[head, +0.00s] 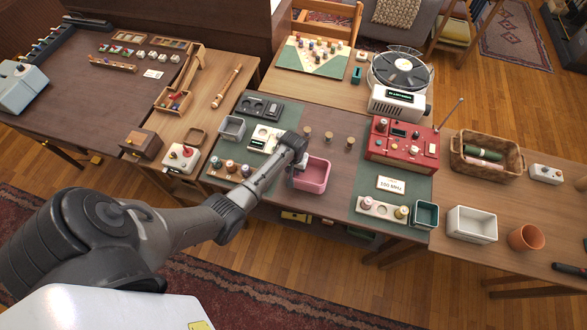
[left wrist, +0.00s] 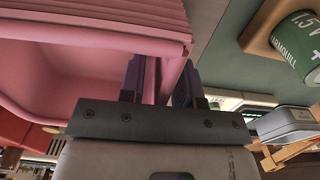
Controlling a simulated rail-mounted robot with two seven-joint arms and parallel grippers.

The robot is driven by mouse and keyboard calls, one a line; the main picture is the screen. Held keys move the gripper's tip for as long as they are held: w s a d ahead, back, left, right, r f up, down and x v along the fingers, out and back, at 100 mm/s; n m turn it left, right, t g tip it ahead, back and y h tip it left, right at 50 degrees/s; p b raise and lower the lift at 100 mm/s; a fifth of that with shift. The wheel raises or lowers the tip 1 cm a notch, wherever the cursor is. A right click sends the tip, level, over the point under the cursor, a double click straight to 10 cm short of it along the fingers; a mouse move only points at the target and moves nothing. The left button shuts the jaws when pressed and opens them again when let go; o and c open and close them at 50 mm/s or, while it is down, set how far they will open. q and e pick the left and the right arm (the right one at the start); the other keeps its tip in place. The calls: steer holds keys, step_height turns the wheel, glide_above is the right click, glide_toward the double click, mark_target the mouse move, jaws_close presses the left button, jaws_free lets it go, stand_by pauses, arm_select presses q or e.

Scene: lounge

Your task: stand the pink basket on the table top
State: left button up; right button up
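The pink basket (head: 312,176) is at the front middle of the central table, in the brown strip between two green mats. Its open top faces up in the head view. My left gripper (head: 297,166) is at its left rim. In the left wrist view the pink basket (left wrist: 75,75) fills the upper left, and the two dark fingers of my left gripper (left wrist: 165,82) sit on either side of its wall, closed on it. I cannot tell whether the basket's underside touches the table top (head: 335,130). My right gripper is not in view.
A red radio (head: 402,145) stands right of the basket. Left are a grey bin (head: 232,127), a white scale (head: 265,138) and a battery rack (head: 232,169). Several small wooden pegs (head: 328,136) stand behind the basket. A white card (head: 390,185) lies to the right.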

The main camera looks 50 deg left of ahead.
arm_select(q)
step_height(320, 180, up, 12)
steer(key=shift+f+p, duration=0.25)
steer(key=shift+p, duration=0.9)
steer(key=s+d+r+m+t, duration=0.1)
steer(key=s+d+r+m, duration=0.3)
steer(key=s+d, duration=0.5)
steer(key=s+d+r+m+t, duration=0.2)
steer(key=s+d+r+m, duration=0.2)
steer(key=s+d, duration=0.5)
steer(key=s+m, duration=0.1)
steer(key=s, duration=0.6)
steer(key=shift+d+t, duration=0.25)
steer(key=shift+t, duration=0.05)
